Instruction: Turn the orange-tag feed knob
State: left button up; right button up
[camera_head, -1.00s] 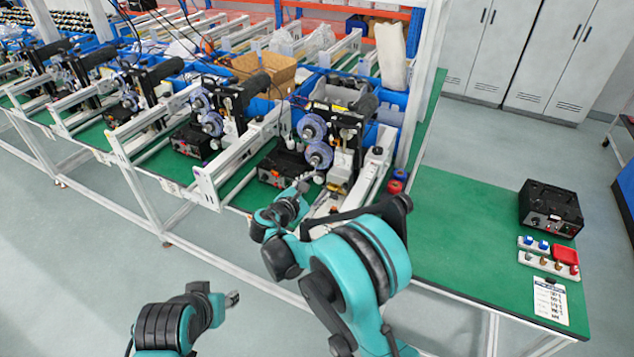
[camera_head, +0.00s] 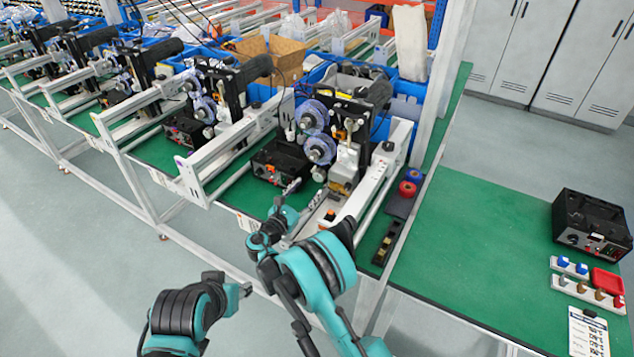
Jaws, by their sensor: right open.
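The nearest coder machine has two clear purple-blue reels (camera_head: 316,132) and a black control box (camera_head: 281,164) with small knobs on its front. A small orange and black part (camera_head: 330,215) sits on the white rail at the machine's front; I cannot tell whether it is the orange-tag feed knob. My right gripper (camera_head: 292,187) is open, small in view, just in front of the box's right side and left of the orange part. Whether it touches anything is unclear. My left gripper (camera_head: 246,290) is low, over the floor before the bench, away from the machines; its jaws are unclear.
More coder machines (camera_head: 207,100) stand in a row to the left. A black box (camera_head: 592,222), red tray (camera_head: 607,281) and printed sheet (camera_head: 589,333) sit at far right.

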aim_at(318, 178)
jog(key=shift+b+x, duration=0.45)
jog(key=shift+x, duration=2.35)
jog(key=c, duration=1.1)
